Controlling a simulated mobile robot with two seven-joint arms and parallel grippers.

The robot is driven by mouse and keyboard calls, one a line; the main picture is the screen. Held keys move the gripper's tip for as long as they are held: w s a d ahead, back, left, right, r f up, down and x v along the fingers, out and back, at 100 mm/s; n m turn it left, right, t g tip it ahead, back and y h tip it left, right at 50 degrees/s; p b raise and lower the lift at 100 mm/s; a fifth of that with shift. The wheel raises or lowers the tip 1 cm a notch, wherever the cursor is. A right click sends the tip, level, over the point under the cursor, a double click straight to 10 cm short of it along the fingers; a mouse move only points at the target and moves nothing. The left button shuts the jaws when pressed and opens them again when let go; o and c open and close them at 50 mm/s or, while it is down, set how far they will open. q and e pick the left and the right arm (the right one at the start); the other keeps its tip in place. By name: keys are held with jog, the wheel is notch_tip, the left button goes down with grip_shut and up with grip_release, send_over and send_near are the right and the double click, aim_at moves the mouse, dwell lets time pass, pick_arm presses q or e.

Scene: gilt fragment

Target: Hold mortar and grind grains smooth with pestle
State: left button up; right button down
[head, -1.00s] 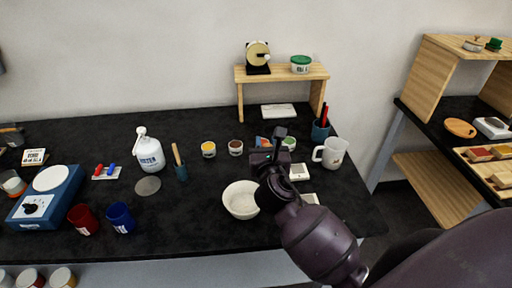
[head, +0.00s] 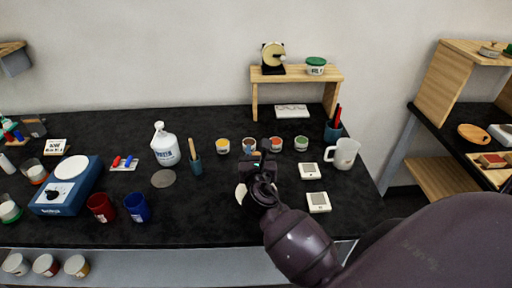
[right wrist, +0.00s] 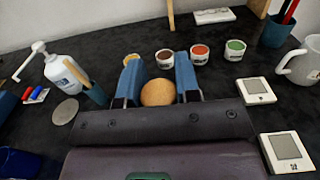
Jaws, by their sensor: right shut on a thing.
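The white mortar bowl (head: 241,194) stands on the black table. In the head view only its left rim shows, and my right gripper and wrist cover the rest. My right gripper (head: 262,165) is low over the mortar. In the right wrist view its two blue fingers (right wrist: 158,80) are shut on a round tan thing (right wrist: 158,93), which looks like the top of the pestle. The pestle's lower part, the inside of the mortar and any grains are hidden. My left gripper is not in view.
Several small paint pots (head: 249,145) stand behind the mortar. Two white square devices (head: 318,202) and a white mug (head: 343,153) are to its right. A teal cup with a wooden-handled tool (head: 195,163) and a white bottle (head: 165,148) are to its left. The table's front edge is clear.

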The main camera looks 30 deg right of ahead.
notch_tip(320, 180, down, 5)
jog(key=b, duration=0.4)
jog(key=shift+r, duration=0.2)
jog(key=shift+f+b, duration=0.45)
jog(key=shift+b, duration=0.2)
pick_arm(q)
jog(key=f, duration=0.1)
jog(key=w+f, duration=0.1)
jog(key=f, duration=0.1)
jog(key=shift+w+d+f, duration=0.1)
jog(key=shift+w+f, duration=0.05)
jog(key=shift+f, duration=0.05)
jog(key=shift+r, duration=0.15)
